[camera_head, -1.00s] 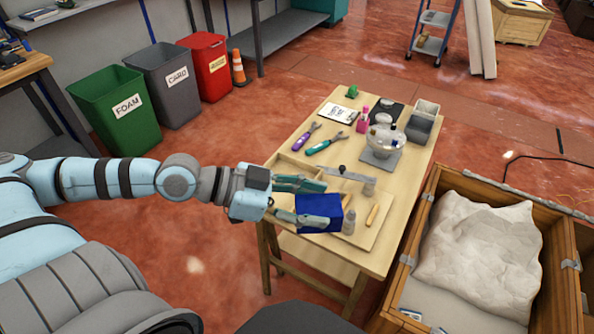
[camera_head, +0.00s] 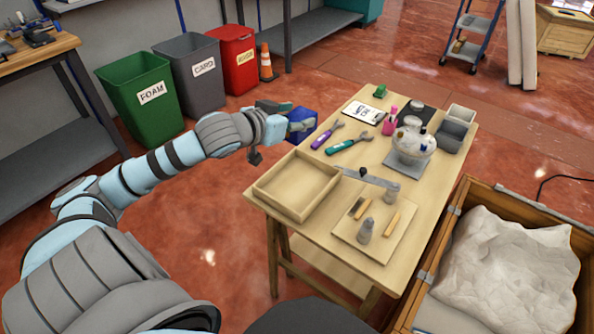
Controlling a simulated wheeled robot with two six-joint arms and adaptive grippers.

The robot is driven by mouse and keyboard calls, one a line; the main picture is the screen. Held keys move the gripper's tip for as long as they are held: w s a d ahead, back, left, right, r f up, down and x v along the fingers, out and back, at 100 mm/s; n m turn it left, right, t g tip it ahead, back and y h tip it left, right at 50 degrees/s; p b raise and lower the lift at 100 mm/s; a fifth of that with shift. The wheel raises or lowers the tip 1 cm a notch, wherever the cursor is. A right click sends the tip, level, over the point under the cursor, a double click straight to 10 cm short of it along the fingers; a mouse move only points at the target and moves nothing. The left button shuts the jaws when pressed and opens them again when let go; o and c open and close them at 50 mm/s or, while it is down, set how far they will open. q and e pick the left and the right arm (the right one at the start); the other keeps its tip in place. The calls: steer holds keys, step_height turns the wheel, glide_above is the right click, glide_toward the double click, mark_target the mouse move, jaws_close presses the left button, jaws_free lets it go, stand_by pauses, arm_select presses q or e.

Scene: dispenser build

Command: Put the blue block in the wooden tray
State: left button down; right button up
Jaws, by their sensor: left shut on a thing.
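My left gripper (camera_head: 290,116) is shut on the blue block (camera_head: 299,129) and holds it up at the table's far left edge, behind the tray in the picture. Part of the block is hidden by the fingers. The wooden tray (camera_head: 297,186) is a shallow, empty open box at the near left corner of the wooden table. The block is apart from the tray. My right gripper is not in view.
Beside the tray are a metal bar on a post (camera_head: 366,177) and a board (camera_head: 382,232) with small parts. Two wrenches (camera_head: 348,145), a clear dispenser (camera_head: 412,145) and grey bins (camera_head: 455,132) lie further back. A crate with a white sack (camera_head: 505,265) stands right.

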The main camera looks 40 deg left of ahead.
arm_select(q)
step_height(320, 180, down, 14)
steer(key=b, duration=0.5)
steer(key=shift+d+f, duration=0.1)
steer(key=shift+f, duration=0.1)
step_height(320, 180, down, 4)
steer(key=shift+s+b, duration=0.15)
steer(key=shift+b, duration=0.85)
steer(key=shift+r, duration=0.1)
steer(key=c, duration=0.8)
jaws_free()
